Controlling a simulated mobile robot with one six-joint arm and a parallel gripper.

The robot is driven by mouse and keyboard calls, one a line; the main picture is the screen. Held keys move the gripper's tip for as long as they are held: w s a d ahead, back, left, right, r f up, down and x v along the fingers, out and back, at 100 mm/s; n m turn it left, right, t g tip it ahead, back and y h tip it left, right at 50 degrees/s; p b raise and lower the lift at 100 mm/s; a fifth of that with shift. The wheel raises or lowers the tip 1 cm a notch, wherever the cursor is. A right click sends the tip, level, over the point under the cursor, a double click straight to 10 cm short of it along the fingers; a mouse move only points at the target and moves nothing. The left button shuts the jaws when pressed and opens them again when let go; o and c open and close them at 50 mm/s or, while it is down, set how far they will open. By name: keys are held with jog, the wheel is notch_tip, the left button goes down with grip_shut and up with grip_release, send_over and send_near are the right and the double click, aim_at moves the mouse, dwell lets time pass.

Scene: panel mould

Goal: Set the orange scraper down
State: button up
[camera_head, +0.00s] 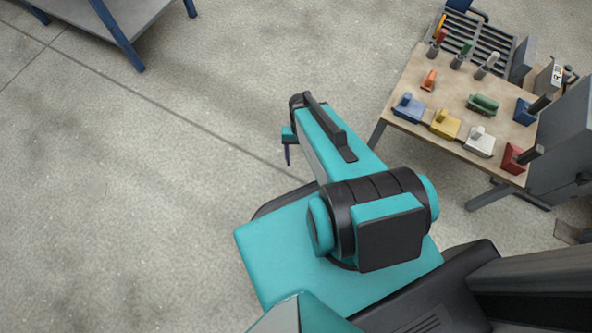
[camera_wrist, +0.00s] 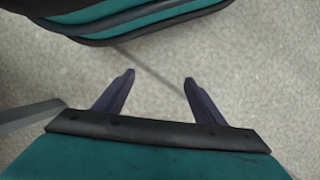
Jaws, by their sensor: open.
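A small orange tool (camera_head: 429,80), which looks to be the orange scraper, lies on the wooden table top (camera_head: 408,80) at the upper right of the head view. It is apart from the other tools around it. My gripper (camera_wrist: 157,80) is open and empty in the wrist view, with bare floor between its two dark fingers. In the head view, my gripper (camera_head: 288,154) shows partly at the far end of my arm, over the floor and well left of the table. The scraper is not in the wrist view.
Blue (camera_head: 408,108), yellow (camera_head: 445,124), white (camera_head: 480,142) and red (camera_head: 514,158) blocks line the table's front edge. A green brush-like tool (camera_head: 483,104) lies behind them. Upright handled tools stand at the back. Another blue-legged table (camera_head: 125,45) is at upper left. The floor between is clear.

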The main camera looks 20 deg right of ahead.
jog(key=s+a+f+n+g+h, duration=0.1)
jog(key=s+a+f+n, duration=0.1)
jog(key=s+a+n, duration=0.3)
jog(key=s, duration=0.3)
jog(key=shift+a+f+h, duration=0.2)
jog(key=shift+a+h, duration=0.1)
jog(key=shift+a, duration=0.1)
jog(key=shift+r, duration=0.1)
